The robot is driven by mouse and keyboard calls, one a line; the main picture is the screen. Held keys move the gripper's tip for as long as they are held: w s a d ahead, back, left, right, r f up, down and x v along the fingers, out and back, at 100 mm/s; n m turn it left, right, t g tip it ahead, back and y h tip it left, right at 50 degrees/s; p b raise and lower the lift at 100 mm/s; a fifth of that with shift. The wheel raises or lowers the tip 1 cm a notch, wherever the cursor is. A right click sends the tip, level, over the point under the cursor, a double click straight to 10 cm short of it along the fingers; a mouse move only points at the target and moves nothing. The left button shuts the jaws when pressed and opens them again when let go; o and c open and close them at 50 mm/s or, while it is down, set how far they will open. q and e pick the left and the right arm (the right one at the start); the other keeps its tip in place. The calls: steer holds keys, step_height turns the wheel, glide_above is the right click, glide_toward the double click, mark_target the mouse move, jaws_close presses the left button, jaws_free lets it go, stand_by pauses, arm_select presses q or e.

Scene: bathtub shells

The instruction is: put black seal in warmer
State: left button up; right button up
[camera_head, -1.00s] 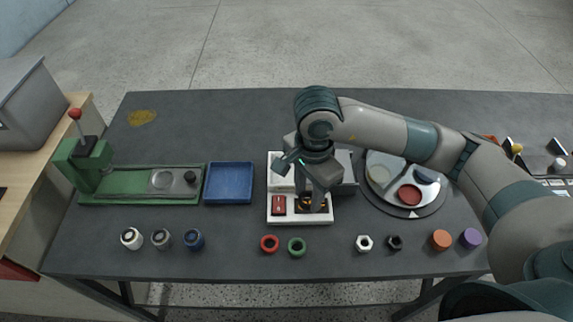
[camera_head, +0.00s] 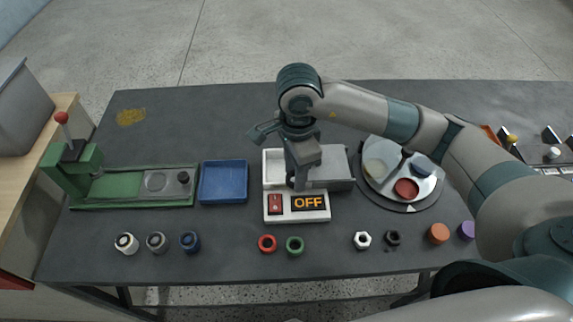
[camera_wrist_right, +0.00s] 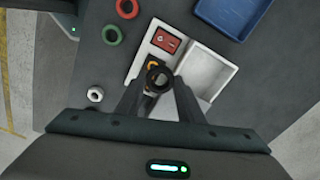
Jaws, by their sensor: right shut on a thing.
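The black seal (camera_wrist_right: 158,78) is a dark ring between the fingertips of my right gripper (camera_wrist_right: 158,88) in the right wrist view. My right gripper (camera_head: 297,183) is shut on it, and the seal is hard to make out in the head view. The warmer (camera_head: 284,215) is a white box with a red switch and a display reading OFF. Its open white compartment shows in the right wrist view (camera_wrist_right: 206,76). The gripper is over the warmer, with the seal appearing beside the compartment near the display. My left gripper is not in view.
A blue tray (camera_head: 223,182) and green press (camera_head: 120,187) stand left of the warmer. A round plate (camera_head: 398,203) with coloured discs is to its right. Red (camera_head: 267,244) and green (camera_head: 294,245) rings lie in front, with several small parts along the front edge.

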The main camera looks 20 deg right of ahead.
steer(key=w+f+p, duration=0.1)
steer(key=w, duration=0.1)
steer(key=w+f+p, duration=0.1)
steer(key=w+f, duration=0.1)
steer(key=w, duration=0.1)
steer(key=w+d+f+p, duration=0.1)
steer(key=w+f, duration=0.1)
steer(key=w, duration=0.1)
steer(key=shift+w, duration=0.25)
steer(key=shift+w+d+f, duration=0.1)
steer(key=shift+w+f, duration=0.25)
steer(key=shift+w, duration=0.15)
steer(key=shift+f+p, duration=0.5)
steer(key=shift+f, duration=0.05)
step_height(320, 180, down, 2)
steer(key=shift+p, duration=0.55)
steer(key=shift+f, duration=0.45)
